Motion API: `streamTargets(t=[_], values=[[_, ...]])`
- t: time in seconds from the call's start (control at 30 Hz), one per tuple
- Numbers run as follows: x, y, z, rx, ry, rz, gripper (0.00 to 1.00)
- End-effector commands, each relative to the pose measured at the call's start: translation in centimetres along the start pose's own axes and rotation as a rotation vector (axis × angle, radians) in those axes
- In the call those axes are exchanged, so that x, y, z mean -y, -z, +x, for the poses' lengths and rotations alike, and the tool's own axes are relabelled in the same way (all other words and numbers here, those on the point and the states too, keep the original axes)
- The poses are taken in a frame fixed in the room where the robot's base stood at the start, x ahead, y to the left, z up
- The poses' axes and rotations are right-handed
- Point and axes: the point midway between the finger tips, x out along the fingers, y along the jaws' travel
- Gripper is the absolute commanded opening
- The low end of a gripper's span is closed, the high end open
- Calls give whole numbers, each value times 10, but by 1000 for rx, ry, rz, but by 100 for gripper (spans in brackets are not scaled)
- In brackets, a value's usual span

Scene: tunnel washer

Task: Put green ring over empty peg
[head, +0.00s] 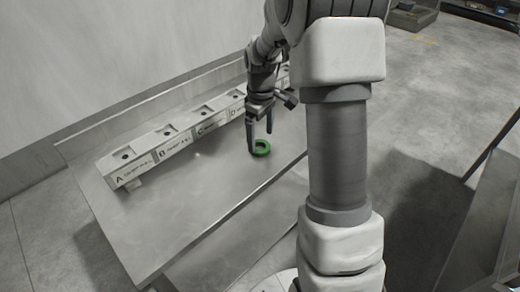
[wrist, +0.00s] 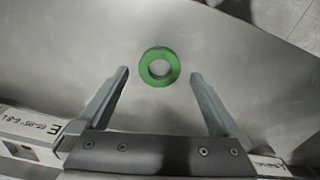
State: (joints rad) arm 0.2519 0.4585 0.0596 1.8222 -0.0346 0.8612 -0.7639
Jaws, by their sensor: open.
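The green ring (head: 261,148) lies flat on the grey metal table, near its right end in the head view. In the wrist view the green ring (wrist: 159,67) sits ahead of the fingertips, centred between them, with its hole visible. My gripper (head: 260,143) is open and empty just above the ring. In the wrist view the two fingers of my gripper (wrist: 159,72) are spread wide, one on each side, with gaps to the ring. No peg can be made out in either view.
A row of white lettered blocks (head: 163,145) with recessed tops runs along the table's back edge, partly hidden by my arm. One marked E (wrist: 40,125) shows in the wrist view. The table (head: 200,208) is bare in front of the row.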

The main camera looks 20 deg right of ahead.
Motion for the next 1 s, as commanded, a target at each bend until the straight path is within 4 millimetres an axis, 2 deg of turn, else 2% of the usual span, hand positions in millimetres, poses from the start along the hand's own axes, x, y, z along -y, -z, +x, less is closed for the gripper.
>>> streamTargets(t=[0.03,0.17,0.4,0.47,0.8,0.87,0.9,1.0], values=[[0,-1,13,3,3,0,100],[0,-1,29,2,2,0,100],[0,-1,32,1,0,0,100],[0,-1,32,1,0,0,91],[0,-1,31,0,0,0,30],[0,-1,31,0,0,0,21],[0,0,31,0,0,0,12],[0,0,31,0,0,0,12]])
